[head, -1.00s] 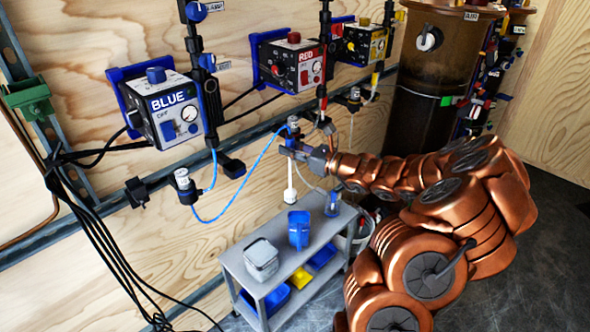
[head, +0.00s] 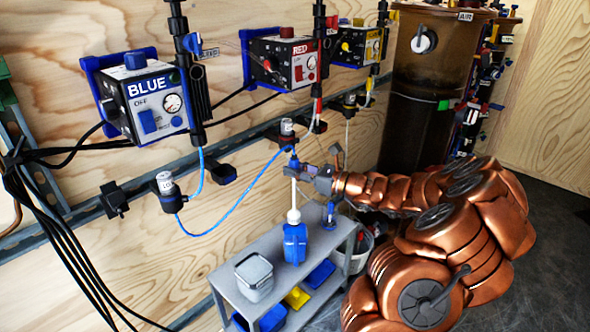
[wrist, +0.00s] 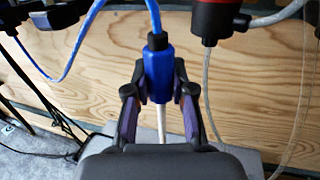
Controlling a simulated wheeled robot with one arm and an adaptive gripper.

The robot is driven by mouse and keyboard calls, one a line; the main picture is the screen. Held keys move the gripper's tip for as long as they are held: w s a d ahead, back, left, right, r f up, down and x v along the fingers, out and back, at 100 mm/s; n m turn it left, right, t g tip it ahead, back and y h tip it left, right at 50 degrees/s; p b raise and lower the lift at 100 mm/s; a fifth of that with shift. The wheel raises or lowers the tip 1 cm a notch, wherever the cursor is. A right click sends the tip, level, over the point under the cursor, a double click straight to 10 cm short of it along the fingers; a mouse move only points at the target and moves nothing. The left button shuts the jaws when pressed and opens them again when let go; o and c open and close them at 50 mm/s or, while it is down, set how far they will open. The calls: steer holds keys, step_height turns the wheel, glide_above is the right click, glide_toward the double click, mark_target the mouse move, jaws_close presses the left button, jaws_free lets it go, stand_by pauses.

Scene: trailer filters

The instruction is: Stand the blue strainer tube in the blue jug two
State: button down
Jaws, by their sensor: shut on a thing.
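The blue strainer tube has a blue top (wrist: 158,72) and a thin white rod (head: 294,192) ending in a wider white foot. My gripper (head: 308,172) is shut on the blue top; in the wrist view the fingers (wrist: 160,92) close on both sides of it. The tube hangs upright. A blue jug (head: 295,245) stands on the grey cart, and the white foot shows at its top edge. I cannot tell whether the foot is above, behind or inside the mouth. No number on the jug is readable. Another bluish container (head: 329,216) stands farther back.
The grey cart (head: 268,243) also holds a pale square container (head: 254,276); blue and yellow bins (head: 297,297) sit below. A blue hose (head: 232,208) runs from the tube to the wall fitting. The BLUE pump box (head: 150,105) is on the wall.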

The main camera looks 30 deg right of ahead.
mark_target(296, 214)
steer(key=shift+f+b, duration=1.4)
steer(key=shift+f, duration=5.9)
steer(key=c, duration=0.9)
jaws_free()
steer(key=shift+s, duration=0.1)
steer(key=v, duration=1.2)
steer(key=shift+f, duration=0.1)
